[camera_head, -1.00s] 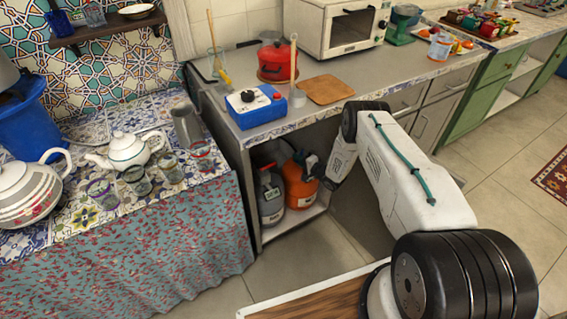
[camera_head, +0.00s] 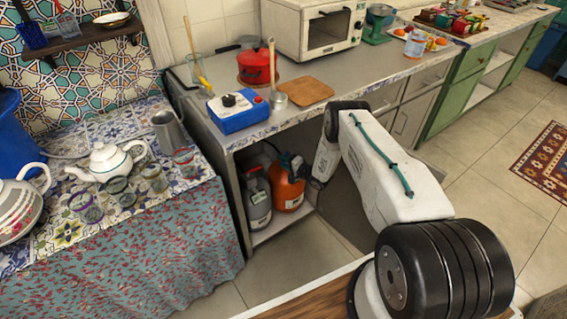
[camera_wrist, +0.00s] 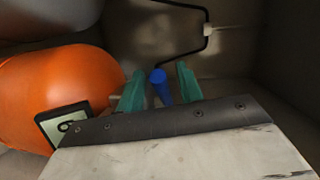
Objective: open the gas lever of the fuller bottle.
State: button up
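Two gas bottles stand on the low shelf under the counter: a grey one (camera_head: 258,207) on the left and an orange one (camera_head: 287,192) to its right. In the wrist view the orange bottle (camera_wrist: 50,85) fills the left side, with a black-framed white label bearing one digit, perhaps a 6. My gripper (camera_wrist: 161,82) has its teal fingers apart, with a blue lever-like piece (camera_wrist: 159,82) between them. I cannot tell whether they touch it. In the head view my wrist reaches in at the orange bottle's top, partly hiding it and the fingertips.
The counter edge (camera_head: 300,121) is above the bottles, and a cabinet side wall (camera_head: 232,200) is left of them. A blue box with a knob (camera_head: 238,112) sits on the counter. In the wrist view a bent black rod (camera_wrist: 204,45) is beyond the fingers.

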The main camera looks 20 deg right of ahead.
jog(key=v, duration=0.7)
jog(key=shift+s, duration=0.35)
jog(key=shift+d+r, duration=0.1)
jog(key=shift+d, duration=0.05)
